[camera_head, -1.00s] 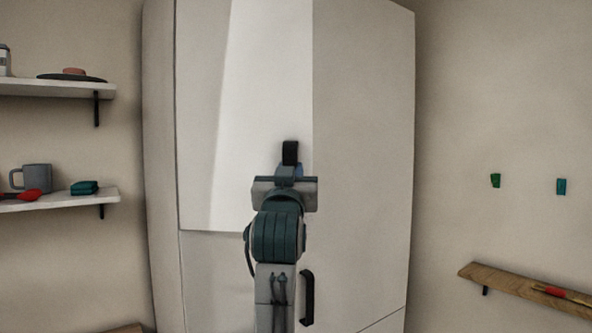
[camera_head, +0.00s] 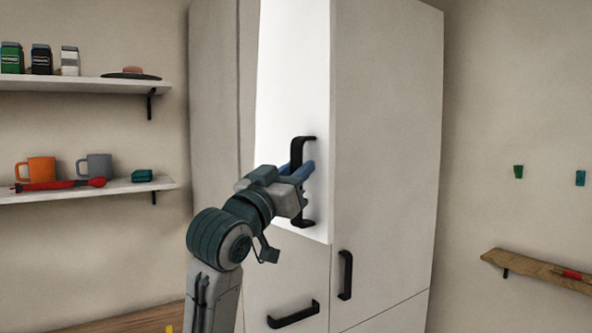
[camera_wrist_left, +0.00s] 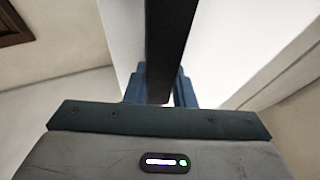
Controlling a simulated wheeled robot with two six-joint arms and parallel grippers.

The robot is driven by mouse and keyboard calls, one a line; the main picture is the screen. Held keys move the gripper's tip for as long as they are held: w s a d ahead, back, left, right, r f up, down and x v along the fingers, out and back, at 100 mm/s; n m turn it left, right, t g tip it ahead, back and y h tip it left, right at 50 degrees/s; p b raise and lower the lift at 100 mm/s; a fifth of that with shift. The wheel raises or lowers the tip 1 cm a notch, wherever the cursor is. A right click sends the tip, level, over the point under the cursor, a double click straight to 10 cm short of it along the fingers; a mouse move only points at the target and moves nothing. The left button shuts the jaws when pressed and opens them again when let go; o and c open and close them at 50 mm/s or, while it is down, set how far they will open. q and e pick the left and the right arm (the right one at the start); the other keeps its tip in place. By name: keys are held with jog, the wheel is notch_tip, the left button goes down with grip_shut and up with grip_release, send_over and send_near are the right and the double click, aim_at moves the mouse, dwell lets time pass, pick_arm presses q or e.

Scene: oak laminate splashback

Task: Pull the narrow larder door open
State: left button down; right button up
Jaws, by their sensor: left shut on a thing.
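The narrow larder door (camera_head: 290,75) is the white upper left door of the tall cupboard in the head view. Its lower edge slopes down to the right, unlike the front below, so it looks swung out partway, with its handle side nearer me. It carries a black vertical handle (camera_head: 303,218). My left gripper (camera_head: 303,171) is shut on this handle, reaching it from the left. In the left wrist view the handle bar (camera_wrist_left: 165,45) stands between the blue fingers (camera_wrist_left: 160,88). The cupboard's inside is hidden. My right gripper is in neither view.
Below the door are a front with a slanting black handle (camera_head: 293,315) and, to the right, a tall panel with a vertical handle (camera_head: 346,275). Left shelves hold tins, an orange mug (camera_head: 40,169) and a grey mug (camera_head: 97,166). A wooden shelf (camera_head: 525,265) is at right.

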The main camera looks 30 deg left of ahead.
pick_arm(q)
jog(key=shift+s+a, duration=0.2)
jog(key=shift+s, duration=0.15)
jog(key=c, duration=1.2)
grip_release()
jog(key=shift+c, duration=0.2)
jog(key=b+v, duration=0.4)
jog(key=v, duration=0.6)
jog(key=shift+s+f+b, duration=0.15)
jog(key=shift+s+b, duration=0.2)
jog(key=shift+b, duration=0.05)
jog(key=shift+w+a+f, duration=0.1)
